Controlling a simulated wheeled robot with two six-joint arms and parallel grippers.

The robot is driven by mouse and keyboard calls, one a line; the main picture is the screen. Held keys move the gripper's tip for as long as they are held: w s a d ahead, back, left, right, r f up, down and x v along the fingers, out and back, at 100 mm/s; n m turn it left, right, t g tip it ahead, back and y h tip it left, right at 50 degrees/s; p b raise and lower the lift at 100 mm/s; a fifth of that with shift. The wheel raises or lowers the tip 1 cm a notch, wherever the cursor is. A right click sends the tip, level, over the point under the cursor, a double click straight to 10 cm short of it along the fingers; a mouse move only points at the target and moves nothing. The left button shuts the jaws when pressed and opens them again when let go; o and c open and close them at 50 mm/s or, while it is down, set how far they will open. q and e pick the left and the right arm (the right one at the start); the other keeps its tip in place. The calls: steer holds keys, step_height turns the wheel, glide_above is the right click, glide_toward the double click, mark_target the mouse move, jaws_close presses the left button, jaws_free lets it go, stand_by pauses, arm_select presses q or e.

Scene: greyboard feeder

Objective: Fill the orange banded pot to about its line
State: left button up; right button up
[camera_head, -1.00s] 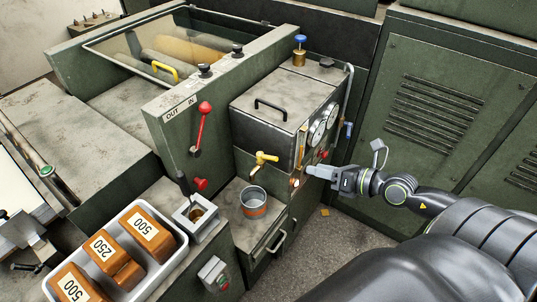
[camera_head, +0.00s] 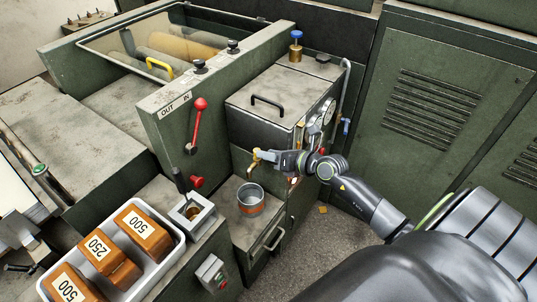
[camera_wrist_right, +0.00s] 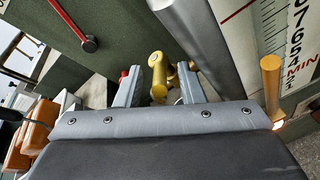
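The metal pot with the orange band (camera_head: 250,205) stands upright on the low ledge below the yellow tap (camera_head: 254,162). Its inside looks grey, and I cannot tell any liquid level. My right gripper (camera_head: 266,155) is at the tap and partly covers it in the head view. In the right wrist view, the open fingers of the right gripper (camera_wrist_right: 159,88) stand on either side of the yellow tap handle (camera_wrist_right: 158,72), with gaps visible beside it. My left gripper is not in view.
A tank with a black handle (camera_head: 267,104) and round gauges (camera_head: 314,130) stands behind the tap. A red lever (camera_head: 199,118) is on the panel to the left. A white tray (camera_head: 178,248) holds orange weights.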

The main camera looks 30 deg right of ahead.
steer(key=shift+w+a+f, duration=0.15)
steer(key=shift+w+a, duration=0.05)
steer(key=shift+w, duration=0.2)
jaws_close()
